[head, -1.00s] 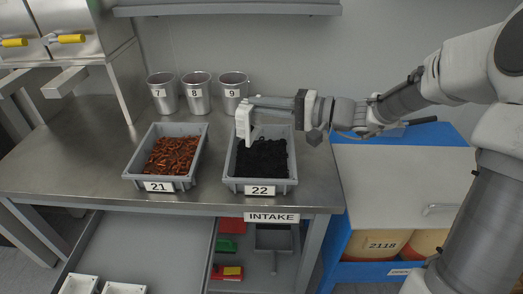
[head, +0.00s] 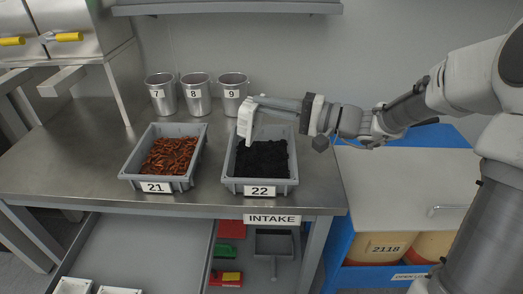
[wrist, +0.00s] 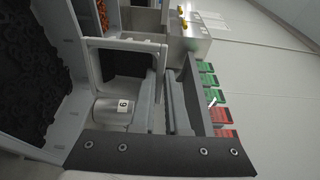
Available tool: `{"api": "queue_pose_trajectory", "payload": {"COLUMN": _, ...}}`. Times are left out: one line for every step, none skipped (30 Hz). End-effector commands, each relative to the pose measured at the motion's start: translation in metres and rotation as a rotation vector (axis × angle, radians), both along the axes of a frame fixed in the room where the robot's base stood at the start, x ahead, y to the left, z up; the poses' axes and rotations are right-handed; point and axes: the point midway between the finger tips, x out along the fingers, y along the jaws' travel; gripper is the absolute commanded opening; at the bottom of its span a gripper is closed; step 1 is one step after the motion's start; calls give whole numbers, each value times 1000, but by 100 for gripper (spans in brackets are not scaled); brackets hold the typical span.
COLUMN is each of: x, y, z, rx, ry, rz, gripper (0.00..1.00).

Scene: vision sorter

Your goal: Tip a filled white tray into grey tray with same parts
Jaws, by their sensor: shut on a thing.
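My gripper (head: 262,104) is shut on a small white tray (head: 245,118), held above the left part of grey tray 22 (head: 226,178). The white tray is turned steeply on its side; in the wrist view its pale rim (wrist: 125,43) frames a dark inside, and I cannot tell whether any parts remain in it. Grey tray 22 holds a heap of black parts (head: 262,158), also at the left of the wrist view (wrist: 30,70). Grey tray 21 (head: 128,172), to its left, holds orange-brown parts (head: 170,156).
Metal cups 7 (head: 161,98), 8 (head: 196,99) and 9 (head: 232,100) stand behind the trays. More small white trays (head: 120,290) lie at lower left. A shelf (head: 230,8) hangs above. The steel bench (head: 75,160) is clear at left.

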Motion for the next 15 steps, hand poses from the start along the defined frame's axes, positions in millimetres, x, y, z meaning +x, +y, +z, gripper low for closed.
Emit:
{"api": "queue_pose_trajectory", "payload": {"x": 0, "y": -1, "z": -2, "rx": 6, "ry": -2, "rz": 0, "gripper": 0}}
{"api": "queue_pose_trajectory", "payload": {"x": 0, "y": -1, "z": -2, "rx": 8, "ry": -3, "rz": -1, "gripper": 0}}
{"api": "queue_pose_trajectory", "payload": {"x": 0, "y": -2, "z": -2, "rx": 12, "ry": -4, "rz": -1, "gripper": 0}}
{"api": "queue_pose_trajectory", "payload": {"x": 0, "y": -2, "z": -2, "rx": 15, "ry": -5, "rz": -1, "gripper": 0}}
{"api": "queue_pose_trajectory", "payload": {"x": -1, "y": -2, "z": -2, "rx": 19, "ry": -7, "rz": -1, "gripper": 0}}
{"api": "queue_pose_trajectory", "payload": {"x": -1, "y": -3, "z": -2, "rx": 23, "ry": -7, "rz": -1, "gripper": 0}}
{"api": "queue_pose_trajectory", "payload": {"x": -1, "y": -3, "z": -2, "rx": 27, "ry": -9, "rz": -1, "gripper": 0}}
{"api": "queue_pose_trajectory", "payload": {"x": -1, "y": -3, "z": -2, "rx": 29, "ry": -10, "rz": -1, "gripper": 0}}
{"api": "queue_pose_trajectory", "payload": {"x": -1, "y": -3, "z": -1, "rx": 32, "ry": -11, "rz": -1, "gripper": 0}}
{"api": "queue_pose_trajectory", "payload": {"x": -1, "y": -3, "z": 1, "rx": 28, "ry": -10, "rz": 0, "gripper": 0}}
{"api": "queue_pose_trajectory", "payload": {"x": -1, "y": -1, "z": 5, "rx": 13, "ry": -6, "rz": 0, "gripper": 0}}
{"api": "queue_pose_trajectory", "payload": {"x": 0, "y": 3, "z": 12, "rx": -19, "ry": 6, "rz": 2, "gripper": 0}}
{"api": "queue_pose_trajectory", "payload": {"x": 1, "y": 6, "z": 15, "rx": -47, "ry": 16, "rz": 3, "gripper": 0}}
{"api": "queue_pose_trajectory", "payload": {"x": 2, "y": 8, "z": 15, "rx": -73, "ry": 27, "rz": 3, "gripper": 0}}
{"api": "queue_pose_trajectory", "payload": {"x": 3, "y": 12, "z": 15, "rx": -105, "ry": 39, "rz": 4, "gripper": 0}}
